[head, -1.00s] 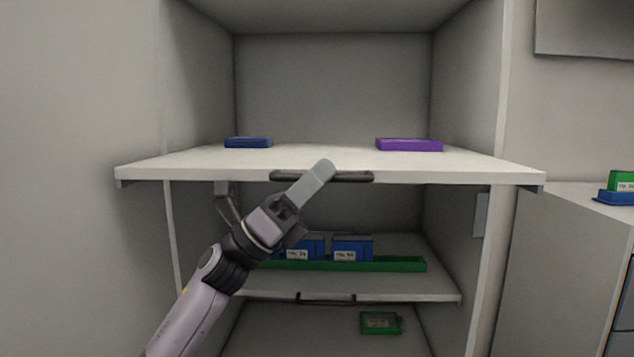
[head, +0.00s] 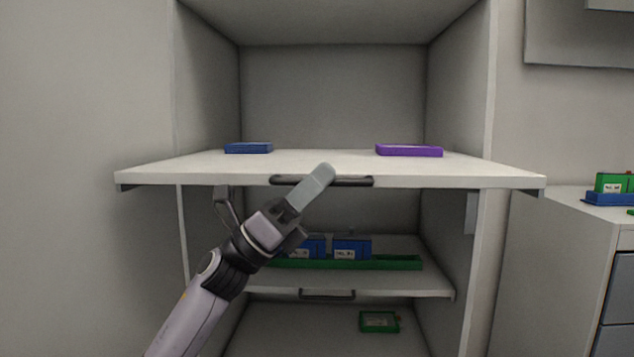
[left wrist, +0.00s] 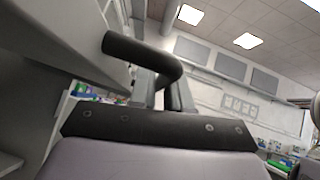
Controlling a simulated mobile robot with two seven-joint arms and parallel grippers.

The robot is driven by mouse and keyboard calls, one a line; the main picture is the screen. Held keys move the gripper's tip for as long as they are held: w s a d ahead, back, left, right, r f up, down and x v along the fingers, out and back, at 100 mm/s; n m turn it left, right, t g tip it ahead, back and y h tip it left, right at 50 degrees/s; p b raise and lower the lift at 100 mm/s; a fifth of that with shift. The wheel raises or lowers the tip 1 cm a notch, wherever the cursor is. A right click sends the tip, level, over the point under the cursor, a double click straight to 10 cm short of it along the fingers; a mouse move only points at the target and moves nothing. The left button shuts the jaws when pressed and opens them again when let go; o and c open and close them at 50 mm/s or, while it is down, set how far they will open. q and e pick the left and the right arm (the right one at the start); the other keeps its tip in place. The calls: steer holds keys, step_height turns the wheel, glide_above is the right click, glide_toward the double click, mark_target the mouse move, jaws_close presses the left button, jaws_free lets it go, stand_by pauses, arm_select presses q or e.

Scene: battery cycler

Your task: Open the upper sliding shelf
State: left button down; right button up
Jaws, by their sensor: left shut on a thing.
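The upper sliding shelf (head: 330,168) is a white board that juts well out of the cabinet front in the head view. A dark bar handle (head: 350,182) runs along the middle of its front edge. My left gripper (head: 316,180) comes from the lower left and is shut on this handle; its finger covers part of the bar. In the left wrist view the dark handle (left wrist: 140,52) stands close in front of the gripper. A blue tray (head: 248,148) and a purple tray (head: 409,151) lie on the shelf. My right gripper is not in view.
Below is a lower shelf (head: 400,282) with its own handle (head: 327,294), a green tray (head: 395,263) and blue boxes (head: 351,247). A green case (head: 379,321) lies at the bottom. A side cabinet (head: 560,250) stands at the right.

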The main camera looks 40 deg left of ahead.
arm_select(q)
steer(key=c, duration=1.2)
jaws_free()
steer(key=b+v, duration=0.2)
steer(key=v, duration=0.5)
